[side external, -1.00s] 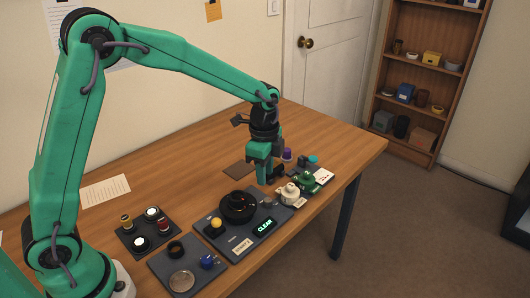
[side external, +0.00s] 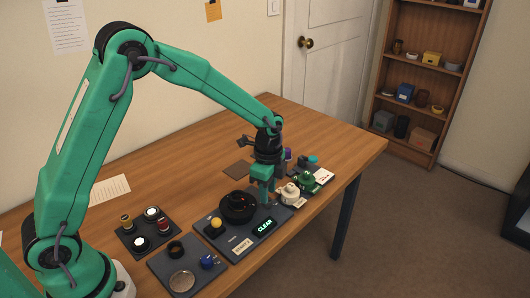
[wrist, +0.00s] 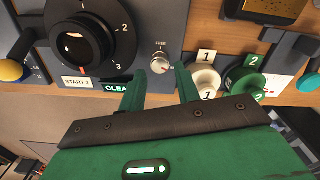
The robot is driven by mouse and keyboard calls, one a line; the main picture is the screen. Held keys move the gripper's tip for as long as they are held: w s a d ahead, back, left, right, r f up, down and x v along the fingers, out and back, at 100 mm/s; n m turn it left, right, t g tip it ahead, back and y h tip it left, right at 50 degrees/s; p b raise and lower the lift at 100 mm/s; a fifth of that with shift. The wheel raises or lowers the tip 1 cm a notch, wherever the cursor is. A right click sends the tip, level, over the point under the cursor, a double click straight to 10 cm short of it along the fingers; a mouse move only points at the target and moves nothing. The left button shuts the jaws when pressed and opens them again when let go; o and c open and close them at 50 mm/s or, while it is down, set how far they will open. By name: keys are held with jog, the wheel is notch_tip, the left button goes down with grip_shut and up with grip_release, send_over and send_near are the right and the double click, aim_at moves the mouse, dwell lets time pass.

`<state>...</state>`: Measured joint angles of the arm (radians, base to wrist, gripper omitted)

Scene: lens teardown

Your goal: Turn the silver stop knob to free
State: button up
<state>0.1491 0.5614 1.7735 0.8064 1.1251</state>
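Nothing is held. In the side external view my gripper (side external: 268,196) points down over the panel's far right part and hides the knob. I cannot tell whether the fingers touch it.
A large black ringed dial (side external: 238,206) stands left of the knob. A green-lit CLEAR display (side external: 264,227) and a yellow-topped knob (side external: 216,224) share the panel. A white part (side external: 289,193) and a green part (side external: 307,182) stand close on the right.

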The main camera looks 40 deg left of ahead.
jog(key=shift+f, duration=1.3)
grip_shut()
